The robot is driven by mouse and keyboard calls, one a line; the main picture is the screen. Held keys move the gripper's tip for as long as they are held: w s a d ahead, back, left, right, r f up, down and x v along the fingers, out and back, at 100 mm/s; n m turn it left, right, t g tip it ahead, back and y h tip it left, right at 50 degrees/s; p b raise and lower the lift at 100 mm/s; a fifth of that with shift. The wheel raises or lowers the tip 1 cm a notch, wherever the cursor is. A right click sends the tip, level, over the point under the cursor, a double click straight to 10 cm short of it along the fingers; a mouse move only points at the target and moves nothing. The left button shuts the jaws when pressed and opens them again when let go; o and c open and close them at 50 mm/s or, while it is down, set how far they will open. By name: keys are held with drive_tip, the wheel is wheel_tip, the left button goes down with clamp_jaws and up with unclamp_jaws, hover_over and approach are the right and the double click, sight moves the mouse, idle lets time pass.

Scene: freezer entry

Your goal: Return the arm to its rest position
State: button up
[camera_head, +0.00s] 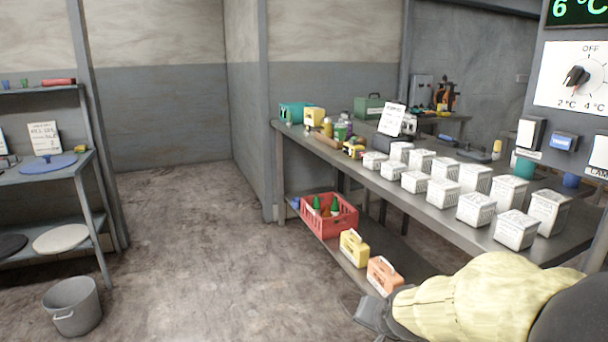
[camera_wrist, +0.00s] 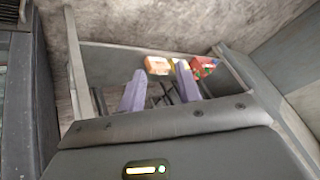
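My arm, in a pale yellow cover, reaches in from the lower right of the head view. Its dark grey end (camera_head: 374,316) is low, in front of the bench's lower shelf and near the orange box (camera_head: 383,275). In the wrist view my gripper (camera_wrist: 160,76) shows two purple-grey fingers spread apart. Nothing is held between them. An orange box (camera_wrist: 157,65) and a red crate (camera_wrist: 206,67) lie beyond the fingertips, apart from them.
A metal bench (camera_head: 340,157) with several white cartons stands close on the right. A control panel (camera_head: 575,100) is at the far right. A shelf rack (camera_head: 75,165) and a grey bucket (camera_head: 73,305) are at left. The floor (camera_head: 200,240) between is clear.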

drive_tip(key=s+f+n+g+p, duration=0.1)
drive_tip(key=s+f+n+g, duration=0.5)
drive_tip(key=s, duration=0.6)
wheel_tip(320, 180, up, 29)
drive_tip(key=t+p, duration=0.1)
drive_tip(key=p, duration=2.8)
drive_tip(key=shift+d+f, duration=0.15)
drive_tip(key=shift+d, duration=0.25)
